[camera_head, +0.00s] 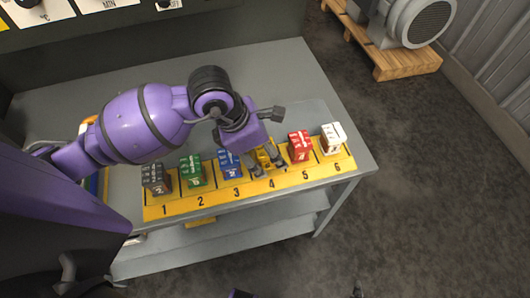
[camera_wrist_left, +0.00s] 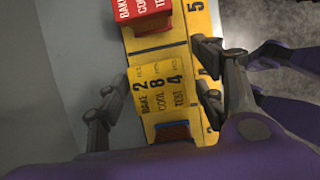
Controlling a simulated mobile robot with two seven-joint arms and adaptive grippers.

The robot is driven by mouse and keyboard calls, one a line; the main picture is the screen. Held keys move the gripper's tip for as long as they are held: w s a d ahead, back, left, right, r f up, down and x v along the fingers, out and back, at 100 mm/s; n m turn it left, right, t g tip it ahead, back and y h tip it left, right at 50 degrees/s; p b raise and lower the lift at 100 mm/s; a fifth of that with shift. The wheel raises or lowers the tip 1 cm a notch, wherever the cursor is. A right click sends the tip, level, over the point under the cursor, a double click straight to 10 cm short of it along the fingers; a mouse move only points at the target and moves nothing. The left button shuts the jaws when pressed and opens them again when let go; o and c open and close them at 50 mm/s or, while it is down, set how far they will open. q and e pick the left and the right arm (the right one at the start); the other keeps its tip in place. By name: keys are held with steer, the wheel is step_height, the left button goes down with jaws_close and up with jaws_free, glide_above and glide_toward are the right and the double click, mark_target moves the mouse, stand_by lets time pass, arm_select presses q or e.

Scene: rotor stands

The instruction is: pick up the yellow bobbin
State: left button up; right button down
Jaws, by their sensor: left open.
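The yellow bobbin (camera_head: 262,160) is a small block with dark print, on slot 4 of the numbered yellow strip, between the blue and red blocks. In the left wrist view its printed top (camera_wrist_left: 160,88) faces the camera. My left gripper (camera_head: 266,171) is over it, fingers pointing down. In the left wrist view the open fingers of my left gripper (camera_wrist_left: 155,100) stand on either side of the bobbin, with a gap visible at the left finger. Whether the right-hand finger touches it I cannot tell. The gripper partly hides the bobbin in the head view.
The blue block (camera_head: 230,164) and red block (camera_head: 299,146) stand close on either side. Green (camera_head: 193,171), grey (camera_head: 156,179) and white (camera_head: 333,138) blocks share the yellow strip (camera_head: 222,203). The grey bench (camera_head: 285,75) is mostly bare behind. A motor (camera_head: 420,22) sits on a pallet.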

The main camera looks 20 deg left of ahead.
arm_select(q)
steer(key=shift+c, duration=0.3)
steer(key=c, duration=1.4)
steer(key=shift+r, duration=0.1)
steer(key=shift+c, duration=0.2)
